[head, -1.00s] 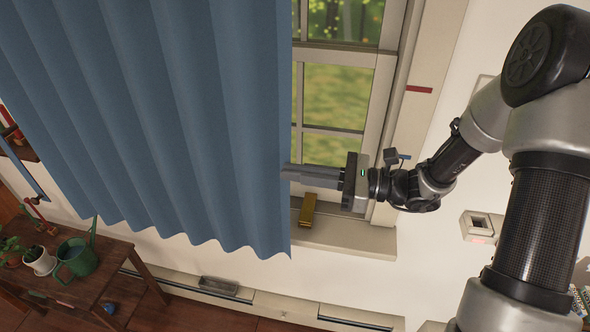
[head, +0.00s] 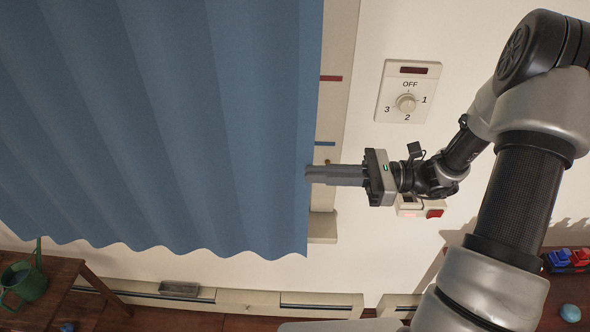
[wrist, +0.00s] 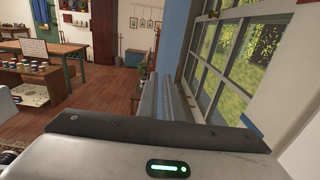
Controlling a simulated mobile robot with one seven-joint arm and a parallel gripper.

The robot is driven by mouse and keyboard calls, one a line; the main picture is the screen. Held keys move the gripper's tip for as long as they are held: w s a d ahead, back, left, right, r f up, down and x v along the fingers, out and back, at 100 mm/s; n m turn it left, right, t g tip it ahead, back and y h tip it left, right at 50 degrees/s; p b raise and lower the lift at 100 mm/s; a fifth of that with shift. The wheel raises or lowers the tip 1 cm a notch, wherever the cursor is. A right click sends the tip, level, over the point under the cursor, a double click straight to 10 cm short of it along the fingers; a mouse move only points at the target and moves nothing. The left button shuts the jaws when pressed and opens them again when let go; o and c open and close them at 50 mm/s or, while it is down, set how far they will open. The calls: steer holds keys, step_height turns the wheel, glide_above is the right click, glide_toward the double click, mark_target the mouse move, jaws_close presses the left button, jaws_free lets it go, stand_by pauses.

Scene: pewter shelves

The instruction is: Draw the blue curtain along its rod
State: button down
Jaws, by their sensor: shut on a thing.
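The blue curtain (head: 190,120) hangs in soft folds across the left half of the head view and covers the window there. Its right edge lies over the window frame, beside a red mark and a blue mark on the frame. My gripper (head: 309,174) is shut on the curtain's right edge, a little above the bottom hem. In the wrist view, the curtain (wrist: 174,38) shows as a blue strip beyond my gripper (wrist: 163,80), with the window (wrist: 232,60) to its right. The rod is out of view.
A dial panel (head: 407,92) and a box with a red switch (head: 420,207) are on the wall near my arm. A wooden table with a green watering can (head: 28,281) stands at lower left. A small table with toys (head: 568,260) is at lower right.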

steer(key=shift+d, duration=1.15)
steer(key=c, duration=1.9)
jaws_free()
steer(key=shift+s+d, duration=0.1)
steer(key=shift+d, duration=0.1)
steer(key=shift+a, duration=0.1)
steer(key=d, duration=0.5)
steer(key=s+d+b, duration=0.1)
steer(key=d, duration=0.5)
steer(key=d+b, duration=0.1)
steer(key=d, duration=0.5)
steer(key=shift+s+d, duration=0.15)
steer(key=shift+s, duration=0.05)
